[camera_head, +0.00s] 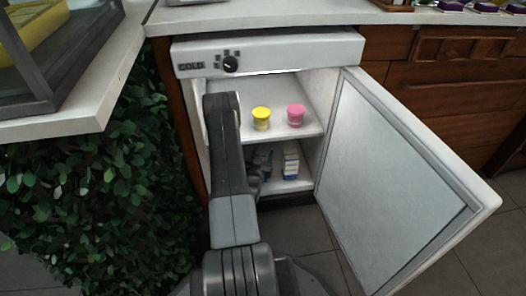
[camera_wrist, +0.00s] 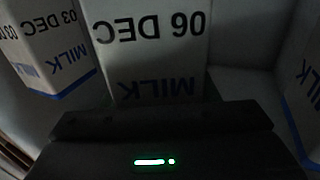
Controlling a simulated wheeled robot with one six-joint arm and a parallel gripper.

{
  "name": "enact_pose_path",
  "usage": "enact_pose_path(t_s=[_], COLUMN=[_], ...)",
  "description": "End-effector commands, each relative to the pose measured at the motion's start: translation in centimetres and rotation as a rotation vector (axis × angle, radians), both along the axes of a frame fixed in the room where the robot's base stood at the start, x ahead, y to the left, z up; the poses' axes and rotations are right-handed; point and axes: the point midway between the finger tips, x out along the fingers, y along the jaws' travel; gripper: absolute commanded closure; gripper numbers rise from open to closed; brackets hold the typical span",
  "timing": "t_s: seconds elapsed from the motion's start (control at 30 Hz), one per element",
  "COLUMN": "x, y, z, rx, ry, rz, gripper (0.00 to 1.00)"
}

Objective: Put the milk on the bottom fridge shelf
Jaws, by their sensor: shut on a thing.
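The fridge (camera_head: 270,54) stands open. My arm reaches into its lower compartment, where part of my gripper (camera_head: 264,170) shows as a dark shape above the bottom shelf (camera_head: 292,185). A white carton with blue marking (camera_head: 290,160) stands upright on that shelf, right of my gripper. In the wrist view, my gripper (camera_wrist: 160,122) is shut on a white milk carton marked 06 DEC (camera_wrist: 152,45). A milk carton marked 03 DEC (camera_wrist: 45,45) is on the left, and part of another (camera_wrist: 305,85) is at the right edge. The fingertips are too dark to make out.
A yellow cup (camera_head: 261,118) and a pink cup (camera_head: 296,115) stand on the upper shelf (camera_head: 278,98). The open fridge door (camera_head: 390,180) bounds the right side. A leafy hedge (camera_head: 100,190) is on the left. A counter (camera_head: 270,14) runs above.

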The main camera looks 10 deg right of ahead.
Motion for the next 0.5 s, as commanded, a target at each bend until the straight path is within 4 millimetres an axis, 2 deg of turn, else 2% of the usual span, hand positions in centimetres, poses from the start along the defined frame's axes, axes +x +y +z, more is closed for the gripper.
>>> enact_pose_path(t_s=[0.4, 0.43, 0.5], x=[-0.21, -0.24, -0.23], y=[0.02, 0.02, 0.02], z=[-0.39, -0.42, -0.41], rx=[-0.001, -0.001, -0.001], ry=[-0.001, 0.001, 0.001], rz=[-0.001, -0.001, -0.001], gripper=[1.00, 0.40, 0.26])
